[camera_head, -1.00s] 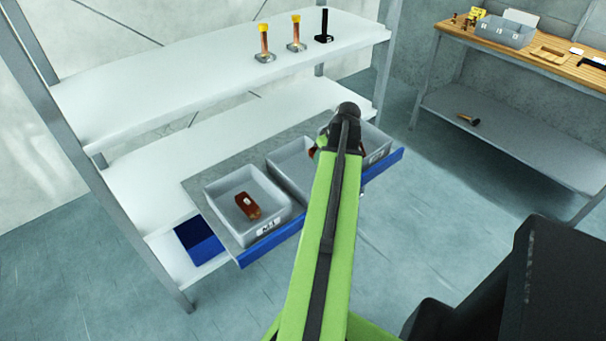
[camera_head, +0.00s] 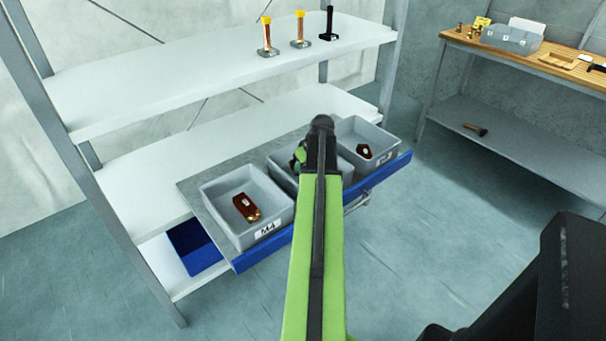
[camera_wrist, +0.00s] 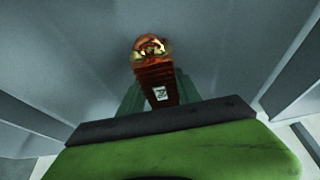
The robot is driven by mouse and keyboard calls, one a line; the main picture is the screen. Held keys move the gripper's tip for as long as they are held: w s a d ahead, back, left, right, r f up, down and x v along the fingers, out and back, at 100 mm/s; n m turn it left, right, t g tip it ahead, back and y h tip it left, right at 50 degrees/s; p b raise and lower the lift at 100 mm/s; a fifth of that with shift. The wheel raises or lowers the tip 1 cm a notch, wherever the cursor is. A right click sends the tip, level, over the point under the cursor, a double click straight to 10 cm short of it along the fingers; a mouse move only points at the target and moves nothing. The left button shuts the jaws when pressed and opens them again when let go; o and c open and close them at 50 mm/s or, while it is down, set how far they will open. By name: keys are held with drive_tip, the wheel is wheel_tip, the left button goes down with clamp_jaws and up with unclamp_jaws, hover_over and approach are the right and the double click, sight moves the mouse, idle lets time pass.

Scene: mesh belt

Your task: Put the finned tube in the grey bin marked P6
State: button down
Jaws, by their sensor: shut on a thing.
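The finned tube (camera_wrist: 155,75) is red-brown and ribbed, with a shiny coppery end and a small white tag. In the wrist view my gripper (camera_wrist: 157,93) is shut on it, with a green finger on each side. In the head view my gripper (camera_head: 300,156) is over the middle grey bin (camera_head: 282,172), partly hidden by my arm; the tube cannot be made out there. Grey walls flank the tube in the wrist view. My arm hides the middle bin's label, so I cannot read P6 on any bin.
The left grey bin (camera_head: 222,186), marked M4, holds a red-brown part (camera_head: 246,207). The right grey bin (camera_head: 386,136) holds another brown part (camera_head: 364,151); its label is unreadable. The bins stand on a pulled-out blue-edged drawer (camera_head: 390,166). A white shelf (camera_head: 200,85) hangs above.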

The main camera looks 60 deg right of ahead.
drive_tip(key=shift+f, duration=0.1)
drive_tip(key=c, duration=0.8)
unclamp_jaws()
drive_tip(key=shift+c, duration=0.2)
drive_tip(key=p+v, duration=1.1)
drive_tip(key=v, duration=0.1)
drive_tip(key=shift+r, duration=0.3)
drive_tip(key=shift+w, duration=0.1)
